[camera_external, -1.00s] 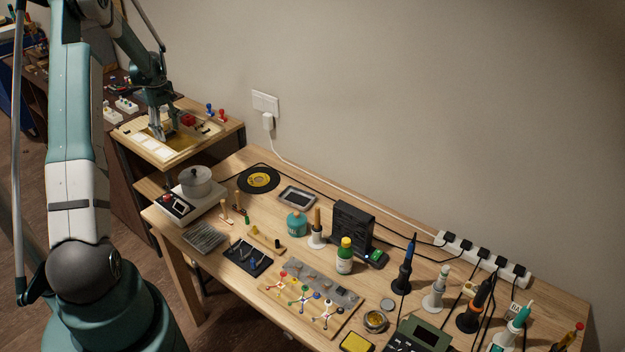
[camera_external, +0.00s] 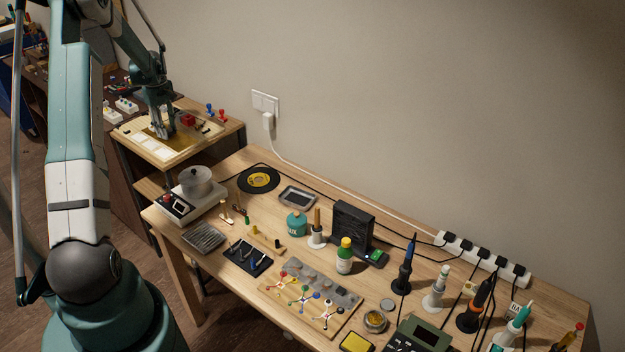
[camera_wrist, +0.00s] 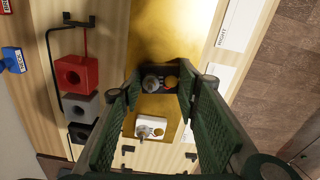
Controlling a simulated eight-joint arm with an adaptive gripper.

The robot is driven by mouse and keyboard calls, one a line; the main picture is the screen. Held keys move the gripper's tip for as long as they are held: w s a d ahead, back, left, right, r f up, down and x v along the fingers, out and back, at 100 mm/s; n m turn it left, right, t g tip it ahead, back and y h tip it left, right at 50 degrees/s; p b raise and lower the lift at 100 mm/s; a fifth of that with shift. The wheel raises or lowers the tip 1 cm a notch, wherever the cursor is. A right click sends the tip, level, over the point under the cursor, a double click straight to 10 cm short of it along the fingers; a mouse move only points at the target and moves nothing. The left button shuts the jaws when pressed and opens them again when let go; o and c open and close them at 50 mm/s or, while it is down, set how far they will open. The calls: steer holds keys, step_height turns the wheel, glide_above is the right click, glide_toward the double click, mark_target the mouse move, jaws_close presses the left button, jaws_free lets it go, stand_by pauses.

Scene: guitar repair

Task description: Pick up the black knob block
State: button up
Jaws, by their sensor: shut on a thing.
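The black knob block (camera_wrist: 172,71) shows in the wrist view as a small black piece with a grey knob and a gold round part on top. My gripper (camera_wrist: 159,86) has its green padded fingers on either side of it and is shut on it. In the external view my gripper (camera_external: 165,128) is over the gold plate (camera_external: 176,144) on the small bench at the back left. The block is too small and hidden to make out there. I cannot tell its exact height above the plate.
A white knob block (camera_wrist: 150,127) lies near my fingers. A red holed block (camera_wrist: 76,74), a grey one (camera_wrist: 79,107) and a black one (camera_wrist: 80,133) stand in a row at the left. The larger workbench (camera_external: 165,222) holds several tools and bottles.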

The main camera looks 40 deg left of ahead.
step_height(320, 180, up, 10)
stand_by(0.6)
